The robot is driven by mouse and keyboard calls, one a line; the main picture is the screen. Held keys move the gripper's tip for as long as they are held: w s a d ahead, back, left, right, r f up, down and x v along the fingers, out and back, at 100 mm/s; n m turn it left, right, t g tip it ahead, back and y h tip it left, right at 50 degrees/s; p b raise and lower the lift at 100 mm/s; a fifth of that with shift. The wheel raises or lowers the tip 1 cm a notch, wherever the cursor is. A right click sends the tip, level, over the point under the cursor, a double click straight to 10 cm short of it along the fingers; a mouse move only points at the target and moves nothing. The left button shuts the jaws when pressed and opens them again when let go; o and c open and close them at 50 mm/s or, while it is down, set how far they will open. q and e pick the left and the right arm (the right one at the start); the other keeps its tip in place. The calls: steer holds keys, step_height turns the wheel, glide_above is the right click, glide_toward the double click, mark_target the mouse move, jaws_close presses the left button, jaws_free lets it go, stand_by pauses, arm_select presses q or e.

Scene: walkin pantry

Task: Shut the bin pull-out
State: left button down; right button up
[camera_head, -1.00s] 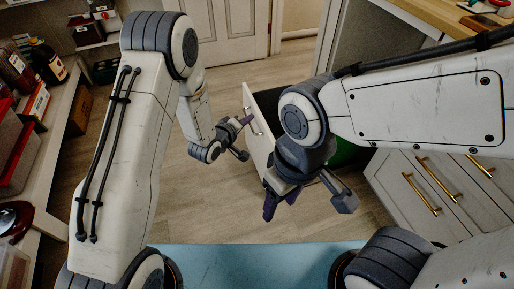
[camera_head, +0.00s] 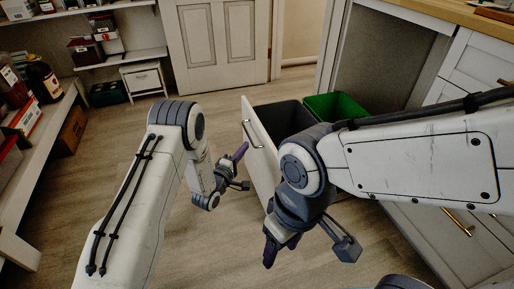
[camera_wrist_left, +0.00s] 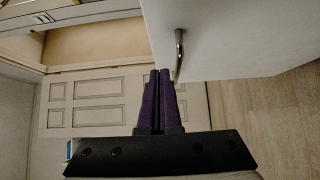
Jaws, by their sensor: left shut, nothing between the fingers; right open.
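The bin pull-out stands open, drawn out from the white cabinet. Its white front panel (camera_head: 262,163) faces left and has a metal bar handle (camera_head: 252,134). Behind the panel are a dark bin (camera_head: 284,117) and a green bin (camera_head: 337,105). My left gripper (camera_head: 241,152) is shut and empty, just left of the panel and near the handle. In the left wrist view its purple fingers (camera_wrist_left: 159,98) are together, with the handle (camera_wrist_left: 179,52) just beyond and right of the tips; I cannot tell if they touch. My right gripper (camera_head: 272,245) is open, low in front of the pull-out, partly hidden by its wrist.
White drawers with brass handles (camera_head: 457,222) stand at the right under a wooden counter (camera_head: 432,12). Shelves (camera_head: 66,97) with bottles and boxes line the left. A white panelled door (camera_head: 219,48) is at the back. The wood floor (camera_head: 112,152) between is clear.

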mark_target(262, 136)
arm_select(q)
steer(key=w+d, duration=0.1)
steer(key=w+d+b, duration=0.1)
steer(key=d, duration=0.1)
steer(key=w+d+b, duration=0.1)
steer(key=shift+d, duration=0.35)
